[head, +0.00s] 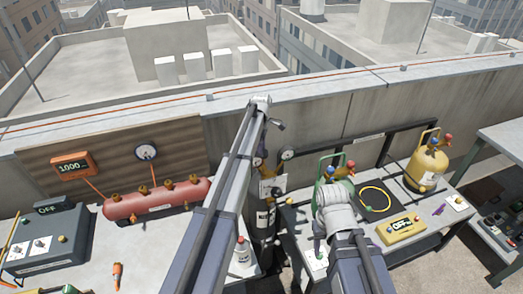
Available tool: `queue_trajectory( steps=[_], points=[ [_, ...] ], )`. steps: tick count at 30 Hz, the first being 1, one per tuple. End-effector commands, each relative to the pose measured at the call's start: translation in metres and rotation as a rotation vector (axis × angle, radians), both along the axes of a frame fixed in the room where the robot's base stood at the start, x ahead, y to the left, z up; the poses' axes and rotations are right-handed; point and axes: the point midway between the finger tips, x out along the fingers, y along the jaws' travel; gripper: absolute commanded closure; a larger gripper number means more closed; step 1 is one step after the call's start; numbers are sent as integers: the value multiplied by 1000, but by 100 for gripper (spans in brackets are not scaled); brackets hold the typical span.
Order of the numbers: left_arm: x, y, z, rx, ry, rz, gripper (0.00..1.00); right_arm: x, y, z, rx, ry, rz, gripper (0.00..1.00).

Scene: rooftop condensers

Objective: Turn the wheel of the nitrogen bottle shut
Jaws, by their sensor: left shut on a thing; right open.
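The nitrogen bottle (262,222) is a dark upright cylinder with a pale label, standing in the gap between two tables. Its brass valve (258,161) and a small gauge show at its top. My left arm crosses in front and hides part of the bottle and most of the wheel. My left gripper (262,150) is at the bottle's top, shut on the wheel, with its fingers mostly hidden behind the arm. My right gripper (333,190) is open, largely hidden by its own wrist, in front of a green bottle (322,165) on the right table.
A parapet runs behind.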

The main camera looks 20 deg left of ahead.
Motion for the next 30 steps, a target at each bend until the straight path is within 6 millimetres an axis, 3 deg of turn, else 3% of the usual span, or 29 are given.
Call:
queue_trajectory(
  steps=[30],
  points=[
    [2,-1,0,-1,1,-965,93,0,0,0,0,0,0,50]
  ],
)
